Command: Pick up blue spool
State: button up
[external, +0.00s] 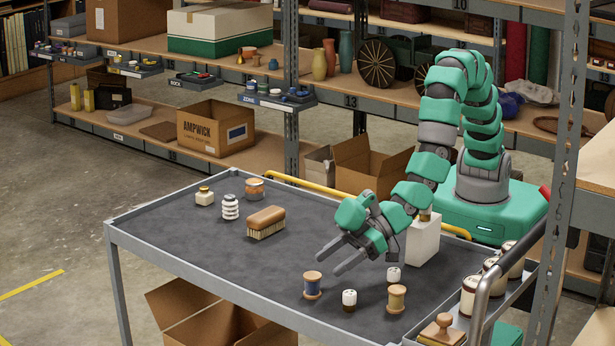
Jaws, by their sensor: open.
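The blue spool (312,286) stands upright on the dark top of the grey cart, towards its front. It has wooden ends and blue thread round its middle. My gripper (335,260) is open and empty, with its two grey fingers pointing to the left. The fingers appear above and behind the spool in the picture. I see no contact between them and the spool; their exact height above the cart top is hard to tell.
A tan spool (396,298) and two small white-and-dark items, one here (349,300), stand right of the blue spool. A brush (266,222), a white ribbed insulator (230,207) and small jars stand further back left. The cart's front left is clear.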

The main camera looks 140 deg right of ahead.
aim_at(316, 274)
jog(key=shift+b+x, duration=0.3)
jog(key=shift+x, duration=2.95)
jog(key=c, duration=1)
